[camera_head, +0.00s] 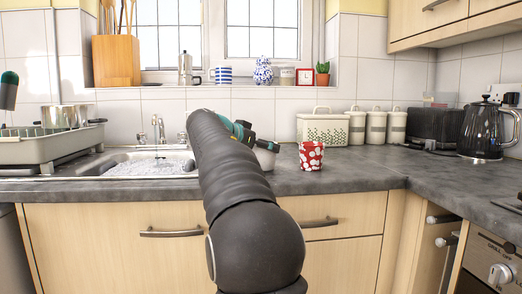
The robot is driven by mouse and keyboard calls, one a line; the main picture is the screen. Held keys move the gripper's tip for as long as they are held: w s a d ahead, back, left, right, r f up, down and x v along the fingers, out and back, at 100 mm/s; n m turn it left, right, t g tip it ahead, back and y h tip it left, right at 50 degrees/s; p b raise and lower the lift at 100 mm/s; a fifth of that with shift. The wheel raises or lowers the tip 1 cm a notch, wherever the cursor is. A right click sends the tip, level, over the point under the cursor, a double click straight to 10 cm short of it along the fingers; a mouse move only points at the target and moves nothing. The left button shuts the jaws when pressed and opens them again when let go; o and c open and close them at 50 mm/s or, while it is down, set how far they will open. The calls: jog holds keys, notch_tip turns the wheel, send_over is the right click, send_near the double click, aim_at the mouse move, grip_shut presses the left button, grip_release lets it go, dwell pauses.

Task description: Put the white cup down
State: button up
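A white cup (266,158) shows in the head view just right of my arm, over the counter behind the sink cabinet's front edge. My arm hides its left part. My gripper (264,144), dark with teal parts, is at the cup's rim and overlaps it in the picture. The fingers are small and partly hidden, so I cannot tell whether they are closed on the cup. I also cannot tell whether the cup's base touches the counter.
A red cup with white spots (311,156) stands on the counter (345,176) close to the right. The sink (140,165) with suds and a dish rack (45,146) are left. Canisters (376,127) and a kettle (483,131) stand at right. Counter right of the spotted cup is clear.

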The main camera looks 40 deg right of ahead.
jog(key=shift+f, duration=0.25)
jog(key=o, duration=1.2)
jog(key=shift+c, duration=0.2)
jog(key=shift+r, duration=0.15)
jog(key=shift+a+r, duration=0.1)
jog(key=shift+a, duration=0.15)
jog(key=v, duration=1.1)
jog(key=shift+a, duration=0.25)
jog(key=shift+s, duration=0.15)
